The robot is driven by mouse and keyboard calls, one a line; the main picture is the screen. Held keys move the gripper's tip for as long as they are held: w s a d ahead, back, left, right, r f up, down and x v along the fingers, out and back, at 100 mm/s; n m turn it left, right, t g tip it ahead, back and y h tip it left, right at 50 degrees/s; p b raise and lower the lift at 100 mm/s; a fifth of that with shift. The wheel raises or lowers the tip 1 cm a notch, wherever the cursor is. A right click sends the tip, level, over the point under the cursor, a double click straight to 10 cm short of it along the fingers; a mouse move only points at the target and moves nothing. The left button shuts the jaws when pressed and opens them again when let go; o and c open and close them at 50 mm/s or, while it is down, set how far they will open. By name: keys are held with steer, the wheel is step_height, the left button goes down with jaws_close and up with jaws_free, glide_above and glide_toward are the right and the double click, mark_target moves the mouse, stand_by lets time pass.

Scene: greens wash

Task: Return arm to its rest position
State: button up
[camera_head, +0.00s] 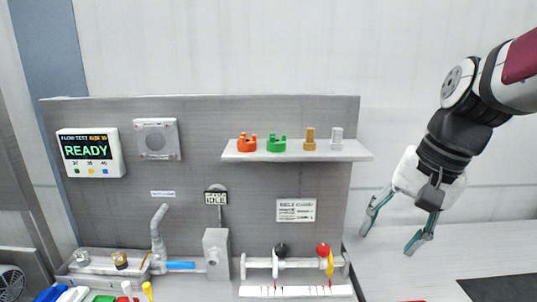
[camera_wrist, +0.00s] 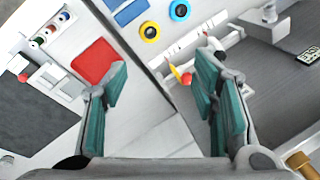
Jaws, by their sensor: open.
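My gripper (camera_head: 392,232) is at the right in the head view, hanging from my arm with its two teal-padded fingers spread. Nothing is between the fingers. In the wrist view my gripper (camera_wrist: 160,105) also shows its two teal pads wide apart, with bare pale surface between them. It is right of the grey panel (camera_head: 300,110) and touches nothing that I can see.
A shelf (camera_head: 235,155) on the panel holds orange, green, brass and pale fittings. A display (camera_head: 88,152) reads READY. Below are a faucet (camera_head: 158,235), a blue-handled valve and pipework with a red knob (camera_head: 323,250). A dark mat (camera_head: 505,288) lies at lower right.

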steer(key=s+a+n+t+h, duration=0.1)
steer(key=s+n, duration=0.5)
steer(key=s, duration=0.6)
steer(key=shift+s+f+t+h, duration=0.25)
steer(key=shift+t+h, duration=0.45)
steer(key=shift+t, duration=0.4)
